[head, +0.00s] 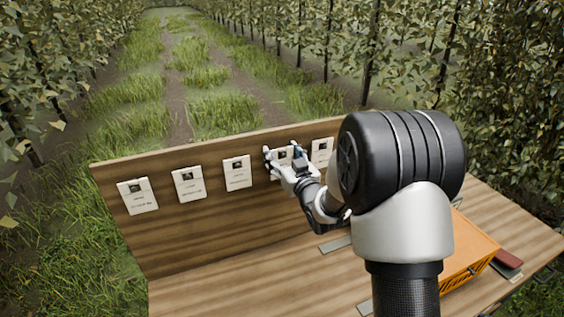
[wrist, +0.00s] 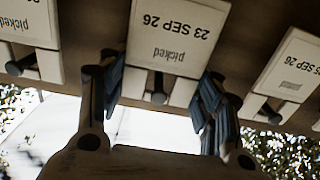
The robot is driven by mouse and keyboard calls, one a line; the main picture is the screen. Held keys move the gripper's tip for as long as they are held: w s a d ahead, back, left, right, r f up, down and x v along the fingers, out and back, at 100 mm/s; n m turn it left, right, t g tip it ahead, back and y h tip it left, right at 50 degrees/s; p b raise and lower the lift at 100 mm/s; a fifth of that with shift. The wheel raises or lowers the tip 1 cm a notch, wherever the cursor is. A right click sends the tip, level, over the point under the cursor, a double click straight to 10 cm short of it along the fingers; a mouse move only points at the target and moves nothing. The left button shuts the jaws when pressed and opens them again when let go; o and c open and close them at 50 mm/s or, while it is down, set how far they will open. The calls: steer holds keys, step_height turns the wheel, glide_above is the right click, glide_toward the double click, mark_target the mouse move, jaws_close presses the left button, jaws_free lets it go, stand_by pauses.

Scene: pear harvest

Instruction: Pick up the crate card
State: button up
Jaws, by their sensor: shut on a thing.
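Several white cards hang in a row on the upright wooden board (head: 210,225) in the head view. My gripper (head: 284,156) is at the fourth card from the left and partly covers it. In the wrist view the card (wrist: 176,30) appears upside down and reads "23 SEP 26" and "picked". My gripper (wrist: 160,95) has one blue-padded finger at each side edge of this card and is shut on it. The card is still at the board, with a dark peg (wrist: 159,97) at its slotted end. The crate card's face is mostly hidden in the head view.
Neighbouring cards (head: 237,173) and (head: 322,150) hang close on either side. An orange crate (head: 470,262) stands on the wooden table right of my arm, with a dark red object (head: 508,259) beside it. Grey flat strips (head: 335,244) lie on the table. Grass and trees lie beyond.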

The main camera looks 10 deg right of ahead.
steer(key=shift+r, duration=0.25)
steer(key=shift+s, duration=0.15)
steer(key=s+d+b, duration=0.3)
steer(key=s, duration=1.2)
steer(key=shift+f, duration=0.15)
